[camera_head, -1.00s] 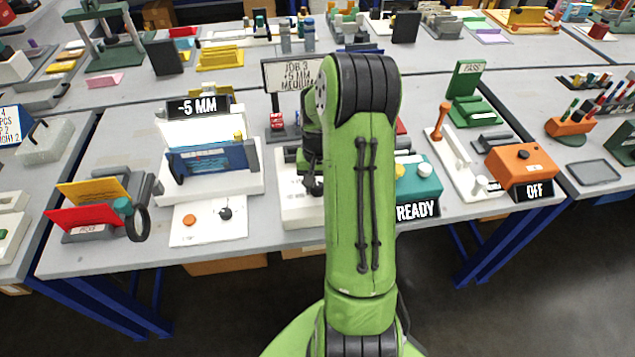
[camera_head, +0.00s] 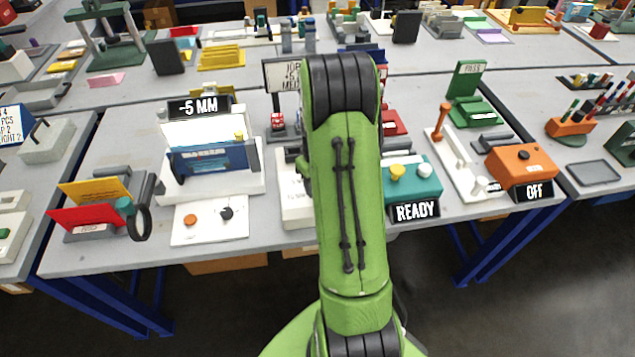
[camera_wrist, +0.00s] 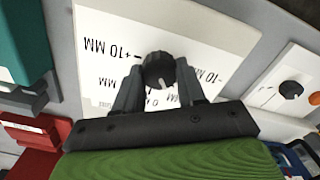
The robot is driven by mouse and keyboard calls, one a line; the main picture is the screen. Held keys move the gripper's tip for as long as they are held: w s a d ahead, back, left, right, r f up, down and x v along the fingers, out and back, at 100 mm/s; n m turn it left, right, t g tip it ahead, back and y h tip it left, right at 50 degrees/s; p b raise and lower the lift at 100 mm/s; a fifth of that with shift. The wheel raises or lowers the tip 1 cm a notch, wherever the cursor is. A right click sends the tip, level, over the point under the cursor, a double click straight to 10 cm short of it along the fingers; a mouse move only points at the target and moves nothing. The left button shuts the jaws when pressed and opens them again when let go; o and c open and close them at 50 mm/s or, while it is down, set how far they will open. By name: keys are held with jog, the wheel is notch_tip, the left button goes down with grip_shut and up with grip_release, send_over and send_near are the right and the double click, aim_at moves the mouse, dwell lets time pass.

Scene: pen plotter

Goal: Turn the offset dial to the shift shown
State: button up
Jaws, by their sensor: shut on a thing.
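The offset dial is a dark round knob (camera_wrist: 158,70) on a white panel (camera_wrist: 225,38) in the wrist view, with a pale mark pointing down and slightly right in the picture. My gripper (camera_wrist: 160,85) is shut on this knob. Printed labels around it read +10 MM on the left and -10 MM on the right; those between are partly hidden by my fingers. In the head view my arm hides the gripper and dial. The job card (camera_head: 283,75) is half hidden; its visible top reads JOB. A black display (camera_head: 199,108) reads -5 MM.
Right of my arm stands a teal box (camera_head: 413,183) with a yellow knob and a READY sign (camera_head: 414,212). Left of it is the white plotter (camera_head: 250,178) with a panel (camera_head: 210,232) of orange and black knobs. An orange box (camera_head: 520,163) with an OFF sign is farther right.

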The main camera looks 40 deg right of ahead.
jog(key=shift+n, duration=0.7)
jog(key=o, duration=1.1)
jog(key=shift+c, duration=0.2)
notch_tip(320, 180, up, 16)
jog(key=p, duration=0.3)
jog(key=shift+p, duration=0.35)
jog(key=shift+f, duration=0.1)
